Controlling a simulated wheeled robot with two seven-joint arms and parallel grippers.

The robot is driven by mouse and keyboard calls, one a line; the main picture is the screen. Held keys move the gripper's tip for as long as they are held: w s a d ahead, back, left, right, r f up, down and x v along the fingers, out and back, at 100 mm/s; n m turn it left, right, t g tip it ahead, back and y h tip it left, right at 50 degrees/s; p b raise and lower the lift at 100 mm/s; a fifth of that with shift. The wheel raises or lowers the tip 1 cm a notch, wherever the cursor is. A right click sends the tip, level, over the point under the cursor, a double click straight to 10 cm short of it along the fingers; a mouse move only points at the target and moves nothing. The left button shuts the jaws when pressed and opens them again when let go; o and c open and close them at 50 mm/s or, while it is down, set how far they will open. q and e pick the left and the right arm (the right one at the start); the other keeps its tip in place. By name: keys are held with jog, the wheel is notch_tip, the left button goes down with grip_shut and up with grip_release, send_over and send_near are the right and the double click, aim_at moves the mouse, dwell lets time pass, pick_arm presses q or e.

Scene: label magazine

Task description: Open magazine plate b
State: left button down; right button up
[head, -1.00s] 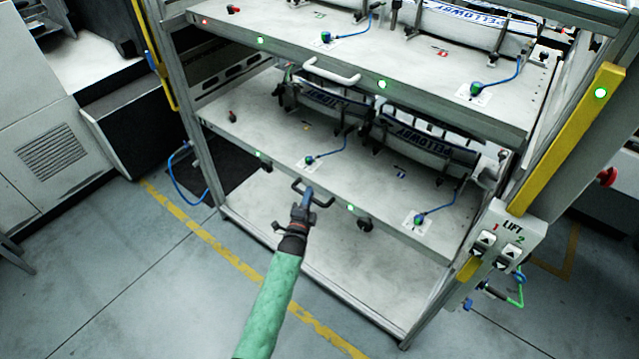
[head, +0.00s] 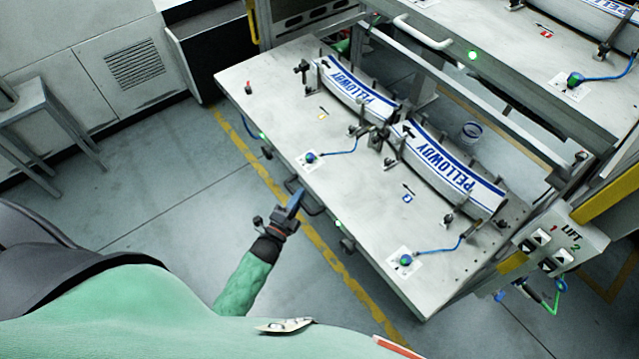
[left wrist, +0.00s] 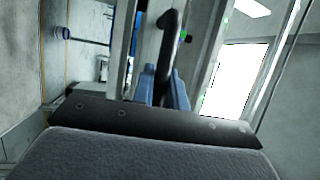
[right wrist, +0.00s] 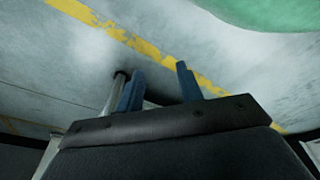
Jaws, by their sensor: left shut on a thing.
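The lower magazine plate (head: 340,210) is a grey shelf carrying two curved stacks of PELLOWBY labels (head: 450,172). It is pulled well out from the rack towards me. My left gripper (head: 296,200) is at its front edge, shut on the black bar handle (head: 316,211). In the left wrist view the handle (left wrist: 171,35) runs between the blue fingers (left wrist: 163,92). My right gripper (right wrist: 158,88) shows only in the right wrist view; its blue fingers stand apart with nothing between them, above the floor.
The upper plate (head: 500,72) with a white handle (head: 420,32) stays in the rack above. A lift button panel (head: 558,240) is at the right. A grey metal stand (head: 45,112) and cabinet are at the left. The floor left of the plate is free.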

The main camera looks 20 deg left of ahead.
pick_arm(q)
jog(key=s+a, duration=0.9)
jog(key=s, duration=0.4)
jog(key=shift+a+b, duration=0.2)
jog(key=shift+b, duration=0.1)
pick_arm(e)
jog(key=shift+w+a+r, duration=0.3)
jog(key=shift+a+r, duration=0.15)
jog(key=shift+r, duration=0.1)
pick_arm(q)
jog(key=shift+f, duration=0.1)
jog(key=c, duration=1.4)
grip_release()
pick_arm(e)
jog(key=shift+d, duration=0.25)
